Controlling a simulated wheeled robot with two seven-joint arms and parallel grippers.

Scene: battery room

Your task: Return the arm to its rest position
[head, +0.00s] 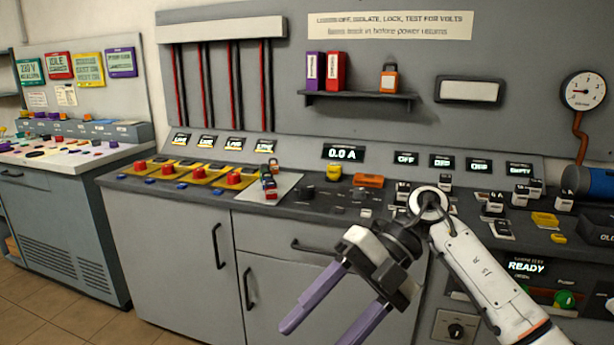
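One arm of mine shows in the head view, a white arm coming in from the lower right. Its gripper, my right gripper (322,328), has two long purple fingers pointing down and left. The fingers are parallel with a wide gap between them, and nothing is seen between them. The gripper is in front of the grey cabinet doors, below the console's front edge. The far finger's end is cut off by the bottom of the picture. My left gripper is not in view.
The grey console (340,205) carries several red buttons on yellow plates, a yellow knob (333,172) and small switches. A shelf (358,99) holds two binders and an orange padlock (389,78). A second workbench (60,200) stands at left. Tiled floor (100,320) is clear at lower left.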

